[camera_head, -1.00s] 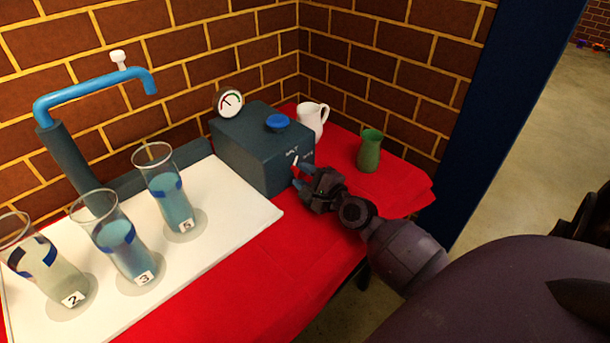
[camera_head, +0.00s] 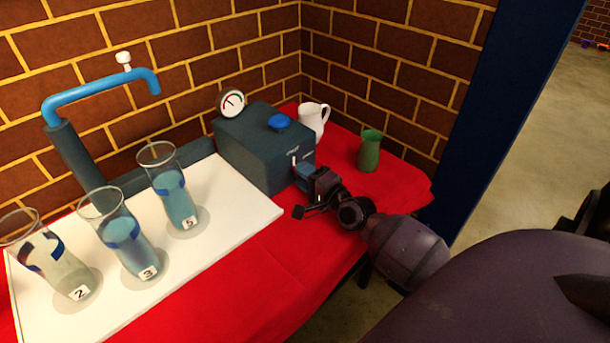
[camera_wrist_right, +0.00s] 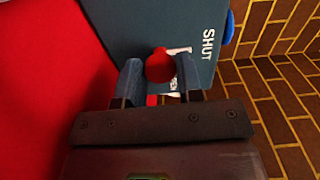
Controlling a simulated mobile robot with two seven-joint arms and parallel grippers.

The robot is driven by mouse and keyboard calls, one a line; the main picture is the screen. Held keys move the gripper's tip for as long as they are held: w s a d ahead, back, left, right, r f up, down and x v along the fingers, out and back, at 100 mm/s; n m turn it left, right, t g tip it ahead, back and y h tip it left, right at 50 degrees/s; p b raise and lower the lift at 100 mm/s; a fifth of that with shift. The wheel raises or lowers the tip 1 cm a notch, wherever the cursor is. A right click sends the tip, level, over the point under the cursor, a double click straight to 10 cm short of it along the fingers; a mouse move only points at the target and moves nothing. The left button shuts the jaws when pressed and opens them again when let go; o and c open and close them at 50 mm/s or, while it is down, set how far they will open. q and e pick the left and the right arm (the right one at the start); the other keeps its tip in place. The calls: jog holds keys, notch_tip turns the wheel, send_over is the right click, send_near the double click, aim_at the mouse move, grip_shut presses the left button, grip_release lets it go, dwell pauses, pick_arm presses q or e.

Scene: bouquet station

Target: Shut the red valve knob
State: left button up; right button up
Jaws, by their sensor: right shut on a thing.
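The red valve knob (camera_wrist_right: 159,66) shows in the right wrist view, on the face of a dark blue-grey box (camera_head: 245,153). My right gripper (camera_wrist_right: 160,78) has its two blue fingers on either side of the knob and is shut on it. The word SHUT (camera_wrist_right: 208,44) is printed on the box beside the knob. In the head view my right gripper (camera_head: 302,172) reaches the box's right-hand face, and the knob is hidden there by the fingers. A small white pointer or mark (camera_head: 294,160) shows just above the fingers. My left gripper is not in view.
The box carries a blue cap (camera_head: 279,121) and a round gauge (camera_head: 232,102). A white jug (camera_head: 313,118) and green vase (camera_head: 370,151) stand behind my gripper. Glasses numbered 2, 3 and 5 (camera_head: 175,198) stand on a white board (camera_head: 235,214) at left, near a blue pipe (camera_head: 98,88).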

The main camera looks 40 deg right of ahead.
jog(key=o, duration=0.9)
jog(key=s, duration=1)
jog(key=shift+s+d, duration=0.4)
jog(key=shift+s, duration=0.1)
